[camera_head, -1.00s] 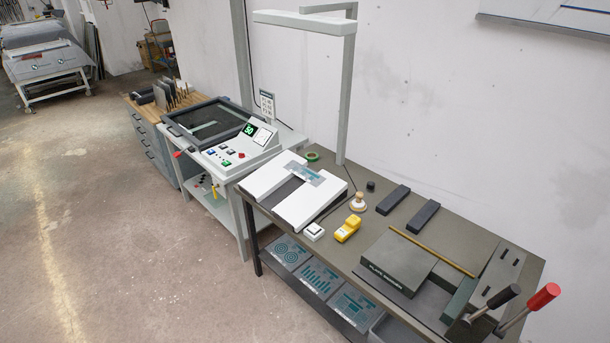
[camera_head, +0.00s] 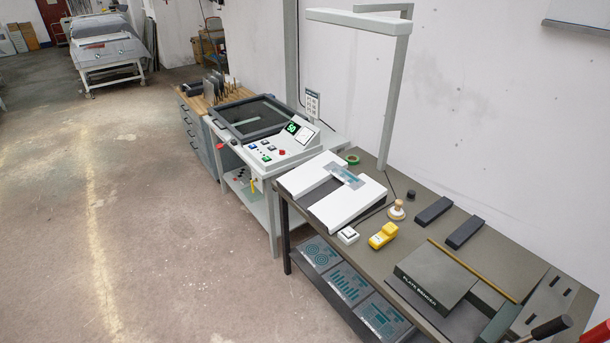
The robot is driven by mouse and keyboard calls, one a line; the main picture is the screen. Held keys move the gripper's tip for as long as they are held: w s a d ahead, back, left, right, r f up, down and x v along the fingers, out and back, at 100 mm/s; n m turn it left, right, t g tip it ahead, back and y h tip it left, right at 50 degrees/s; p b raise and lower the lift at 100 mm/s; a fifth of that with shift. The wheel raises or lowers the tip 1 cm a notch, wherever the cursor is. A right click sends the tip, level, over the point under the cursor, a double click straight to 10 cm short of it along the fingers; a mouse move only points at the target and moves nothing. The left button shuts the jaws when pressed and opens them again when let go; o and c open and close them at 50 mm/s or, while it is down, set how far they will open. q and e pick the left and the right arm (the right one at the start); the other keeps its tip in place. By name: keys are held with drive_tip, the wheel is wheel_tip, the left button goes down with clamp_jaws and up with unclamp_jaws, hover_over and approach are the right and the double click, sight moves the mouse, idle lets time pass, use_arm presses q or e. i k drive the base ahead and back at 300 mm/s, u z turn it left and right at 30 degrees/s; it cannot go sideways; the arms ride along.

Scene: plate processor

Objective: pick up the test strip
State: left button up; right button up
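A small grey strip with teal marks (camera_head: 346,176) lies across the dark gap of the white two-part stand (camera_head: 368,203) on the bench; it looks like the test strip. A second pale greenish strip (camera_head: 262,125) shows inside the dark-framed tray of the plate processor (camera_head: 284,148), and I cannot tell for sure what it is. Neither of my grippers is in view.
The bench (camera_head: 412,232) also holds a white switch box (camera_head: 348,236), a yellow device (camera_head: 383,235), two dark bars (camera_head: 464,232) and a plate bender (camera_head: 436,276). A lamp post (camera_head: 393,100) rises behind. The floor at left is clear.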

sight(353, 182)
drive_tip(key=u, duration=1.5)
drive_tip(key=i, duration=2)
drive_tip(key=z, duration=2.35)
